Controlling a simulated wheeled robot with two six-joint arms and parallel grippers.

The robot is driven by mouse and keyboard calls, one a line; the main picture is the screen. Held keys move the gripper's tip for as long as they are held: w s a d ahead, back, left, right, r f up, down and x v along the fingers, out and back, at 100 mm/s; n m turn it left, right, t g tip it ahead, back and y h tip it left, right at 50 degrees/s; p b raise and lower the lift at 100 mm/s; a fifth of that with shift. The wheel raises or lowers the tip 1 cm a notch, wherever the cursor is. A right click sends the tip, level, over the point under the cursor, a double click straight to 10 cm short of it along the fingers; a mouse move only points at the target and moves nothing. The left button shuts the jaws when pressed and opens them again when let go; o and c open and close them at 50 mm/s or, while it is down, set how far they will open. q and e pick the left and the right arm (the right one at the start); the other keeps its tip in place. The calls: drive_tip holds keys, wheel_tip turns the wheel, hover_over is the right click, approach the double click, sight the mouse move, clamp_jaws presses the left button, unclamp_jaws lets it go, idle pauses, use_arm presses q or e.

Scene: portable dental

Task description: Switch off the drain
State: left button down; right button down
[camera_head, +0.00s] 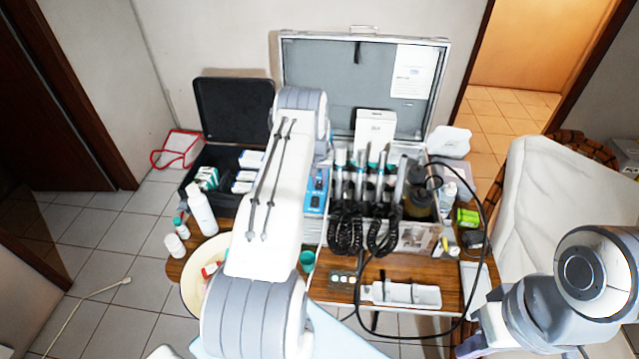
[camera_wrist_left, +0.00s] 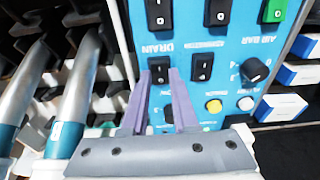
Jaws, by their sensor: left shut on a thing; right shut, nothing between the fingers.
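The blue control panel (camera_wrist_left: 225,60) fills the left wrist view upside down, and also shows in the head view (camera_head: 316,190). The DRAIN label (camera_wrist_left: 158,48) lies between a black rocker switch (camera_wrist_left: 160,13) above it and a second black rocker switch (camera_wrist_left: 160,75) below it. My left gripper (camera_wrist_left: 162,78) has its two purple fingers at this lower switch, shut on it; they hide part of it. In the head view my left arm hides that gripper. My right gripper (camera_head: 470,346) is at the bottom right, shut and empty, away from the panel.
Dental handpieces (camera_head: 372,170) with coiled black cords stand right beside the panel. An open case (camera_head: 335,80) is behind. A black hose (camera_head: 486,235) loops over the wooden table. A white tray (camera_head: 425,295) lies at the front. A knob (camera_wrist_left: 255,70) and several other switches are close to the fingers.

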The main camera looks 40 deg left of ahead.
sight(319, 187)
use_arm(q)
drive_tip(key=c, duration=0.7)
unclamp_jaws()
drive_tip(key=r+b, duration=0.1)
drive_tip(key=r, duration=0.2)
drive_tip(key=r+b, duration=0.1)
drive_tip(key=r, duration=0.3)
drive_tip(key=s+r+b, duration=0.1)
drive_tip(key=r+b, duration=0.1)
drive_tip(key=r, duration=0.1)
drive_tip(key=shift+d+r, duration=0.25)
drive_tip(key=shift+d, duration=0.15)
